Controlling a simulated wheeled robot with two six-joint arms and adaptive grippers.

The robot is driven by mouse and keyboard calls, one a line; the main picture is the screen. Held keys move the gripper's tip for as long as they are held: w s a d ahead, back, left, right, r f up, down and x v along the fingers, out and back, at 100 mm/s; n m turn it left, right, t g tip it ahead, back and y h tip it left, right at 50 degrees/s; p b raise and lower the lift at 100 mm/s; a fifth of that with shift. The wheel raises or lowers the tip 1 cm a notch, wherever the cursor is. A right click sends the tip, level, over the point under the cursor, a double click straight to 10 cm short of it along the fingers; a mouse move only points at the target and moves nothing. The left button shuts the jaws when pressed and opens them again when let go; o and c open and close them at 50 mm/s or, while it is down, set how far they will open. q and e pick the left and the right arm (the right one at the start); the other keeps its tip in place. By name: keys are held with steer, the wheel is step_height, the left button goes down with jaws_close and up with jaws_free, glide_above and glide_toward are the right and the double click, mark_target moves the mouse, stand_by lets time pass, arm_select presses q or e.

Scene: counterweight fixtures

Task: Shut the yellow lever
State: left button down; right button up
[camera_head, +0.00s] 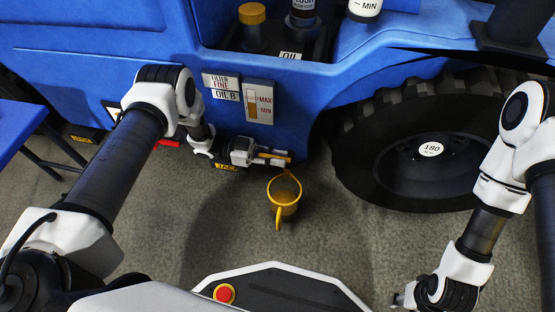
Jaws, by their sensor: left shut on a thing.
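My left gripper (275,157) is low against the blue vehicle's side, left of the wheel. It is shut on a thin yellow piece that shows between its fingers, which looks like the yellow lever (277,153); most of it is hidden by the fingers. A yellow cup-like container (285,190) with a loop handle is just below the fingertips; I cannot tell whether it touches them. My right gripper (398,299) is low at the bottom right, far from the lever, and its jaws are too small to read.
A red piece (168,143) shows behind my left arm. The big black tyre (400,150) bounds the right side. A gauge plate (259,103) is above my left gripper. A blue table (18,125) stands at far left. The grey floor (340,235) is open.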

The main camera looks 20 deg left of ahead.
arm_select(q)
steer(key=c, duration=1.1)
jaws_free()
